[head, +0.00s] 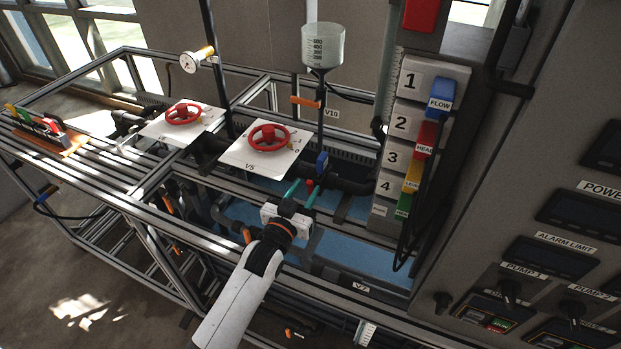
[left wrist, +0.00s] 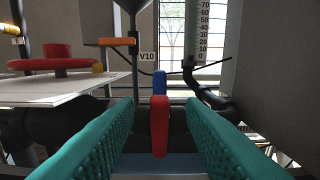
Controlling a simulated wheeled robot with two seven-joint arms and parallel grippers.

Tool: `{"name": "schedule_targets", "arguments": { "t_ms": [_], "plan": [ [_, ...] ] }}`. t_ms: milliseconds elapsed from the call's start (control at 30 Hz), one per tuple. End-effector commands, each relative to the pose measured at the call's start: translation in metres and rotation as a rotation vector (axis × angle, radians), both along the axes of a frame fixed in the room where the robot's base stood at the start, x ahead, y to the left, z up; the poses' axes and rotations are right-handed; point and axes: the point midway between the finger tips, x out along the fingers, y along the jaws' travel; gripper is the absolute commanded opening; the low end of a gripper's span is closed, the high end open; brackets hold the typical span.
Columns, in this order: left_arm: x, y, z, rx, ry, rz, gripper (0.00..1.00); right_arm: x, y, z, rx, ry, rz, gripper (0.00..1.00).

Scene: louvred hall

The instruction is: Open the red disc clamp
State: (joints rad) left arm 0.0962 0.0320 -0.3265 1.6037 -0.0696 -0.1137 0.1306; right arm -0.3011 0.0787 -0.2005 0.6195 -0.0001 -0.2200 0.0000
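A small red upright handle, which looks like the red disc clamp (left wrist: 159,126), stands between my left fingers in the left wrist view. It shows as a small red spot in the head view (head: 310,183). A blue handle (left wrist: 160,83) stands just behind it and also shows in the head view (head: 322,161). My left gripper (head: 301,190) is open, its teal fingers on either side of the red handle with a gap on each side. How far the fingertips reach past it is unclear. The clamp's lower part is hidden. My right gripper is not in view.
White panels with red handwheels (head: 268,136) (head: 183,114) lie left of the gripper. A funnel (head: 323,45) stands on a pipe behind. A numbered block with coloured tags (head: 409,125) and a control cabinet (head: 560,170) close off the right. Frame rails (head: 130,212) run in front.

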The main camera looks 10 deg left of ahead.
Motion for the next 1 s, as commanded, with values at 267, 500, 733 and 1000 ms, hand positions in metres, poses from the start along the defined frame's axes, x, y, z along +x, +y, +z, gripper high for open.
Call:
{"name": "schedule_targets", "arguments": {
  "t_ms": [267,500,733,1000],
  "plan": [
    [0.032,-0.011,0.001,0.000,0.000,0.000,0.36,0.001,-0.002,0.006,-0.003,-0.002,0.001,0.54],
    [0.037,-0.012,0.000,0.000,0.001,0.000,0.36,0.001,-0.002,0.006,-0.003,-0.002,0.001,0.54],
    [0.037,-0.012,0.000,0.000,0.001,0.000,0.22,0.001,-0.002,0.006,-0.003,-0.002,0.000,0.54],
    [0.037,-0.012,0.000,0.000,0.001,0.000,0.00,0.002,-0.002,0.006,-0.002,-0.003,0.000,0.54]
  ]
}}
